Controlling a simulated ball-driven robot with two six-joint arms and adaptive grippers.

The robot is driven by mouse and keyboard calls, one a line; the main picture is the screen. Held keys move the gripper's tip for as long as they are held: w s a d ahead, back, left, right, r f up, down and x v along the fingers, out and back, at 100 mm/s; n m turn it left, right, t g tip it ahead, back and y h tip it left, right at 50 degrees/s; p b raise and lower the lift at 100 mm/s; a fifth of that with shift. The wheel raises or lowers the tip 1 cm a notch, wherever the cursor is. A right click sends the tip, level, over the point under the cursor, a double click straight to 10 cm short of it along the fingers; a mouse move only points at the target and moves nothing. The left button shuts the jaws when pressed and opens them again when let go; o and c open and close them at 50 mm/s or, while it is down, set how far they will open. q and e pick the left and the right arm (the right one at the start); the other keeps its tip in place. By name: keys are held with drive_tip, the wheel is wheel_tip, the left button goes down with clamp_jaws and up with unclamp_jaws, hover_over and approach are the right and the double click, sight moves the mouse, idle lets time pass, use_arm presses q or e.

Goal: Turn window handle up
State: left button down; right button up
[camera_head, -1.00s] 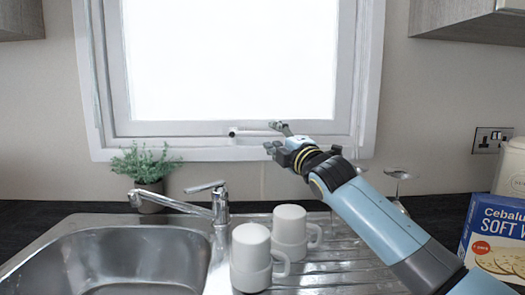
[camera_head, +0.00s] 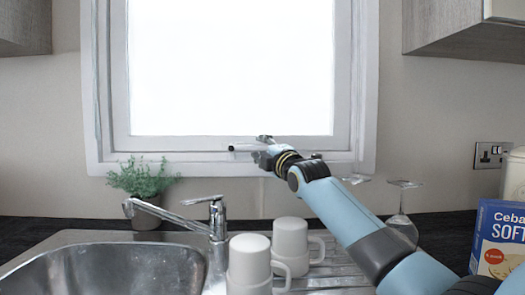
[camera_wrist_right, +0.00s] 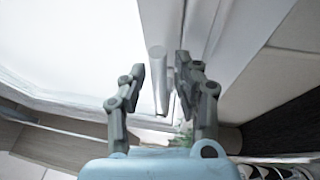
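The window handle (camera_head: 244,148) is a light, slim bar lying roughly level on the lower window frame (camera_head: 200,143). My right gripper (camera_head: 263,148) is at the handle's right end and hides part of it in the head view. In the right wrist view the grey handle (camera_wrist_right: 158,62) stands between the two fingers of the right gripper (camera_wrist_right: 161,82). The fingers are apart, with a visible gap on the left side; the right finger is close to the handle, and contact there cannot be told. My left gripper is not in view.
Below the window are a tap (camera_head: 215,215), a sink (camera_head: 110,270), a potted plant (camera_head: 143,180) and two white mugs (camera_head: 290,240) (camera_head: 249,262). Upturned glasses (camera_head: 403,205) stand near my right arm. A blue box (camera_head: 497,240) is at the right.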

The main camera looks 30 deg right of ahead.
clamp_jaws()
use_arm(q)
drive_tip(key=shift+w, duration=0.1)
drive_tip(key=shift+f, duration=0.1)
use_arm(e)
drive_tip(key=shift+w, duration=0.1)
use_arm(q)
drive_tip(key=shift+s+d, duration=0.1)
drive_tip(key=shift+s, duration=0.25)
use_arm(e)
drive_tip(key=shift+r+n, duration=0.2)
drive_tip(key=shift+n, duration=0.1)
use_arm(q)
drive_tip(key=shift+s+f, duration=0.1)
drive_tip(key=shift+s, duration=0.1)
use_arm(e)
drive_tip(key=shift+r, duration=0.1)
